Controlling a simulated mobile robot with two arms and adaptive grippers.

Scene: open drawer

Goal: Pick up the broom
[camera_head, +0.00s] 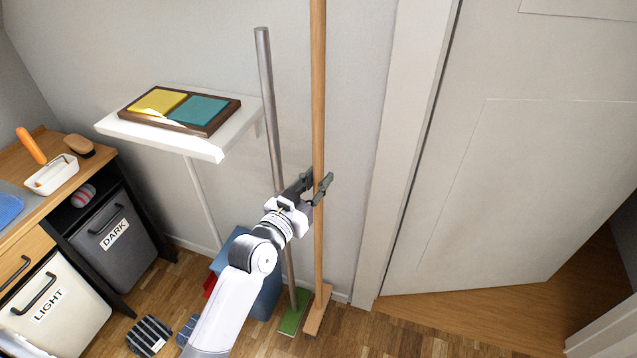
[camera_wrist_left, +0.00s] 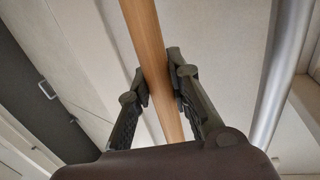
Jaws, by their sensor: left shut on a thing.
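The broom (camera_head: 319,100) has a long light-brown wooden handle and a wooden head at its foot. It stands nearly upright by the wall, its head at floor level beside a green-based pole. I cannot tell whether the head touches the floor. My left gripper (camera_head: 318,188) is shut on the handle around its middle height. In the left wrist view the handle (camera_wrist_left: 145,35) passes between the two dark fingers of the gripper (camera_wrist_left: 160,82). My right gripper is not in view.
A grey metal pole (camera_head: 266,90) with a green base (camera_head: 294,312) stands just left of the broom. A blue bin (camera_head: 268,291) is behind my arm. A white shelf (camera_head: 211,150) holds a tray (camera_head: 221,115). A door (camera_head: 530,150) is at right. Floor at front right is clear.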

